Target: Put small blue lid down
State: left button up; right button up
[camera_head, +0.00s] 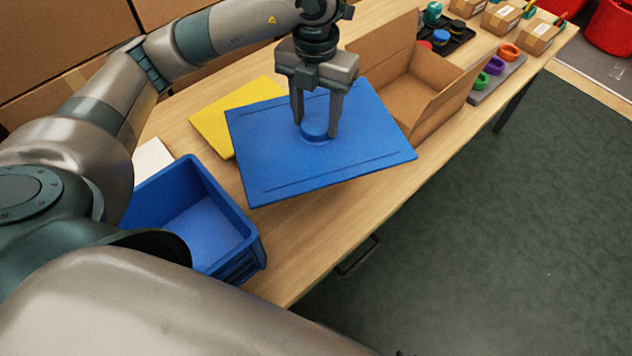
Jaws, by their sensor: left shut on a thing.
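The blue lid (265,155) is a flat rectangular panel with a round blue knob (314,131) at its middle. My left gripper (315,133) points down and is shut on that knob. The lid looks slightly tilted and seems held above the wooden table, though the exact gap cannot be told. An open blue bin (243,226) stands on the table to the lower left of the lid, and its inside looks empty. My right gripper is not in view.
A yellow panel (211,121) lies partly under the lid's far left side. An open cardboard box (437,112) stands right of the lid. Farther back are a tray with coloured rings (497,72) and small cartons (532,36). Bare table (290,262) shows along the front edge.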

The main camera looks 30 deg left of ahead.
pick_arm(q)
notch_tip(320, 180, down, 14)
jog(key=shift+p, duration=0.45)
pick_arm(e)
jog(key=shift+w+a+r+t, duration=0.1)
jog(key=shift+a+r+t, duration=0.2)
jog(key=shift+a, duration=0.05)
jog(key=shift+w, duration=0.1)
pick_arm(q)
jog(key=shift+f, duration=0.2)
notch_tip(320, 180, down, 3)
jog(key=shift+f+p, duration=0.2)
jog(key=shift+p, duration=0.1)
jog(key=shift+f, duration=0.1)
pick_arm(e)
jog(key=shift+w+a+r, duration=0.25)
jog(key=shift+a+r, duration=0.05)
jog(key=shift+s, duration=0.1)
